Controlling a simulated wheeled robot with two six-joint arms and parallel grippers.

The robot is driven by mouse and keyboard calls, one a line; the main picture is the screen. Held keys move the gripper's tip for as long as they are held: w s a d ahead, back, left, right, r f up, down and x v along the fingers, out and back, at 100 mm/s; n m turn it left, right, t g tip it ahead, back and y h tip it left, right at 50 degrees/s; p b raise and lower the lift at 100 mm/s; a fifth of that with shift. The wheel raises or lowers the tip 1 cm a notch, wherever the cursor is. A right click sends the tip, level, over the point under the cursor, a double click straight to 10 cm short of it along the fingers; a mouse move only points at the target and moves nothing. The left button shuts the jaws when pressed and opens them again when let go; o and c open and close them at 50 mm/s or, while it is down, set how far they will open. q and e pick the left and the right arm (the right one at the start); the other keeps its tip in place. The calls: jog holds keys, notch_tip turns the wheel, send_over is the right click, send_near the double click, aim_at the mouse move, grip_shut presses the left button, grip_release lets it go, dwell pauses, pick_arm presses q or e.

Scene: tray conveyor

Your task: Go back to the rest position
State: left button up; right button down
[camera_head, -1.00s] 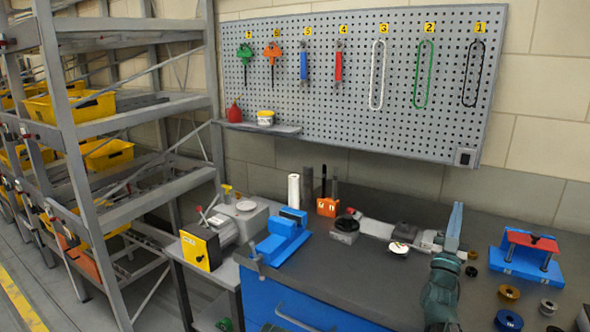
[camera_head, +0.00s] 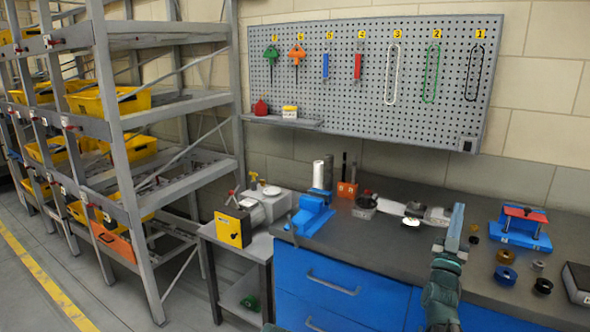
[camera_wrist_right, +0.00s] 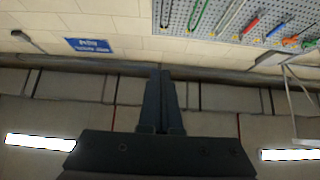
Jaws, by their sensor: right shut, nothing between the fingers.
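My right gripper (camera_head: 457,222) points upward in front of the dark workbench (camera_head: 385,238) in the head view, its fingers together and empty. In the right wrist view my right gripper (camera_wrist_right: 160,75) shows its two dark fingers pressed together with nothing between them. They point toward the upper wall and ceiling area, clear of any object. My left gripper is not in view.
The bench holds a blue vise (camera_head: 308,215), a blue-and-red press (camera_head: 521,228), several small rings and a black box (camera_head: 577,282). A pegboard (camera_head: 375,80) with hanging tools is behind. A rack (camera_head: 125,130) with yellow bins stands left; floor is free beside it.

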jog(key=w+a+f+n+g+y, duration=0.2)
jog(key=w+a+f+n+y, duration=0.1)
jog(key=a+f+y, duration=0.4)
jog(key=w+a+f+n+g+y, duration=0.1)
jog(key=w+a+f+n+y, duration=0.25)
jog(key=a+f, duration=0.4)
jog(key=s+a+f+n+g+y, duration=0.1)
jog(key=s+a+f+g+y, duration=0.1)
jog(key=s+a+f+g, duration=0.4)
jog(key=s+a+f+n+g+y, duration=0.1)
jog(key=a+f+g+y, duration=0.2)
jog(key=a+f, duration=0.55)
jog(key=s+a+f+n+g+h, duration=0.1)
jog(key=s+a+f+g, duration=0.15)
jog(key=s, duration=0.55)
jog(key=s+a+f+g+h, duration=0.15)
jog(key=s+g, duration=0.25)
jog(key=s, duration=0.4)
jog(key=s+a+f+n+g, duration=0.1)
jog(key=s+a+f+g, duration=0.25)
jog(key=s, duration=0.45)
notch_tip(320, 180, up, 15)
jog(key=p, duration=1.4)
jog(key=shift+s+d+p, duration=0.3)
jog(key=shift+d+p, duration=0.05)
jog(key=shift+d, duration=0.05)
jog(key=shift+f, duration=0.15)
